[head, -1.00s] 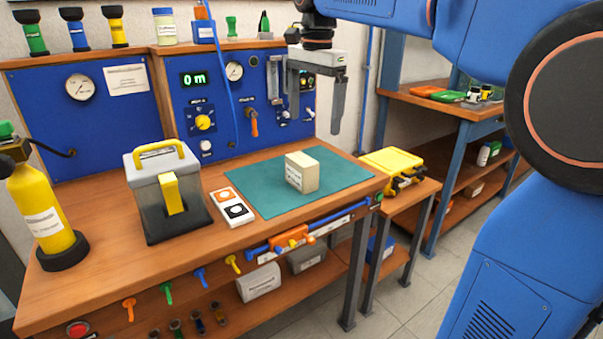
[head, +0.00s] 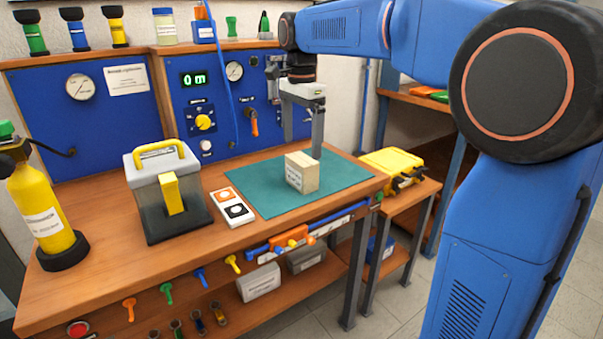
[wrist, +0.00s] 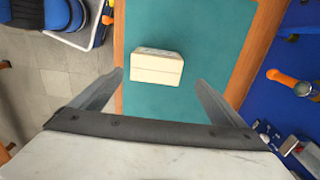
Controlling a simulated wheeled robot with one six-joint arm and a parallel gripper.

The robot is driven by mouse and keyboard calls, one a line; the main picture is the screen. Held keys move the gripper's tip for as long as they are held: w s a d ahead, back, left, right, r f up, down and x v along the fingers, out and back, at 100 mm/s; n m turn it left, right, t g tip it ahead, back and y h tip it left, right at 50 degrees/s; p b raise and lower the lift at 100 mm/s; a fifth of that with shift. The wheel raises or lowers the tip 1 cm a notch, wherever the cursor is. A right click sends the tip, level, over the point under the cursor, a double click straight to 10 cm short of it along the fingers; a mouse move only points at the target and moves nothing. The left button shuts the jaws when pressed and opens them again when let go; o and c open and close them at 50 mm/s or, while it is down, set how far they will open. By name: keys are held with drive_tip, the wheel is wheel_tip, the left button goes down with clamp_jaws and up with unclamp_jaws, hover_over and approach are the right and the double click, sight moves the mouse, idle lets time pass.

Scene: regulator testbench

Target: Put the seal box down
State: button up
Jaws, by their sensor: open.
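The seal box (head: 301,173) is a small cream box with a printed label on one side. It stands upright on the teal mat (head: 258,197). My gripper (head: 302,152) is open, with its fingers pointing down just behind and above the box in the head view. In the wrist view the box (wrist: 157,67) shows in the gap between the two spread fingers (wrist: 160,80), with room on both sides.
Left of the mat are a white tile with orange and black round marks (head: 232,207) and a clear case with a yellow handle (head: 168,192). A yellow gas bottle (head: 48,213) stands further left. A blue gauge panel (head: 205,92) rises behind. A side table holds a yellow case (head: 392,161).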

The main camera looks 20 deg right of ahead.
sight(302, 159)
wheel_tip(302, 159, down, 2)
drive_tip(key=shift+f, duration=0.2)
drive_tip(key=shift+s+a+f, duration=0.1)
drive_tip(key=shift+s+f, duration=0.15)
drive_tip(key=shift+f, duration=1.05)
drive_tip(key=shift+s+f, duration=0.2)
drive_tip(key=shift+f, duration=1.1)
drive_tip(key=c, duration=1.3)
drive_tip(key=shift+r, duration=0.1)
